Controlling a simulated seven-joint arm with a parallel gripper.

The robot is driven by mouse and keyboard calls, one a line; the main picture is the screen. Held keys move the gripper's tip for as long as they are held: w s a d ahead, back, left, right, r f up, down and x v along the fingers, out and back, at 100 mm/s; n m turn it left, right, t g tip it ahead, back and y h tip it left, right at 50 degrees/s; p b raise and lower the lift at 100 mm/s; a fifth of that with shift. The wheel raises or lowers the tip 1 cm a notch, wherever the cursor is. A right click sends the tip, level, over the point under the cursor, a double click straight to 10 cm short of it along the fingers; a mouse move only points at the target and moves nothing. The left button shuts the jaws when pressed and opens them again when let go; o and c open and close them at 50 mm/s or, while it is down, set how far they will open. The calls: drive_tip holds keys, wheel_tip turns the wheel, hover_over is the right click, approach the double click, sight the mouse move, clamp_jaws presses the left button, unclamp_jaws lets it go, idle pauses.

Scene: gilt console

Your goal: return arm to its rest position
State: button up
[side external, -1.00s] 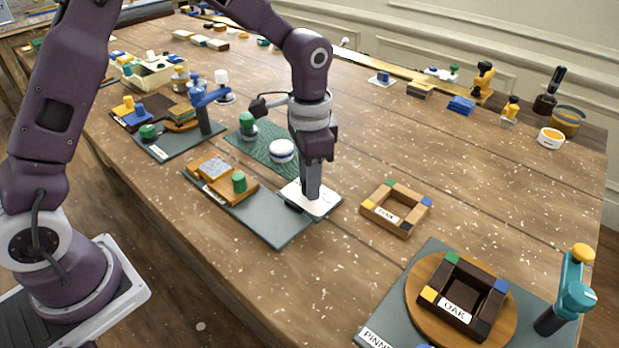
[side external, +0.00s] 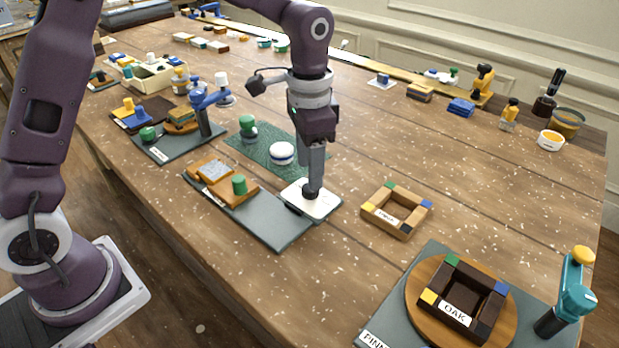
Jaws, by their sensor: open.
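My gripper (side external: 313,180) points straight down over a white square plate (side external: 325,206) on the table. It is open. A small dark knob-like piece (side external: 312,193) stands on the plate directly below the fingertips. I cannot tell whether the fingertips still touch its top or are just clear of it.
A grey board (side external: 275,228) with a wooden block and green peg lies left of the plate. A wooden frame (side external: 372,213) lies to its right. A green mat (side external: 250,150) with a white round piece (side external: 282,153) lies behind. A dark frame marked OAK (side external: 465,297) sits front right.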

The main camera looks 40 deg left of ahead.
drive_tip(key=shift+s+r, duration=0.1)
drive_tip(key=shift+r, duration=1.5)
drive_tip(key=s+a+r+n+t, duration=0.2)
drive_tip(key=s+a+r, duration=0.2)
drive_tip(key=s+r, duration=0.5)
drive_tip(key=s+a+n+t, duration=0.2)
drive_tip(key=s+n+t, duration=0.1)
drive_tip(key=s, duration=1.2)
drive_tip(key=shift+s+a+f+n+t, duration=0.2)
drive_tip(key=shift+a+f+n+t, duration=0.15)
drive_tip(key=shift+n, duration=0.25)
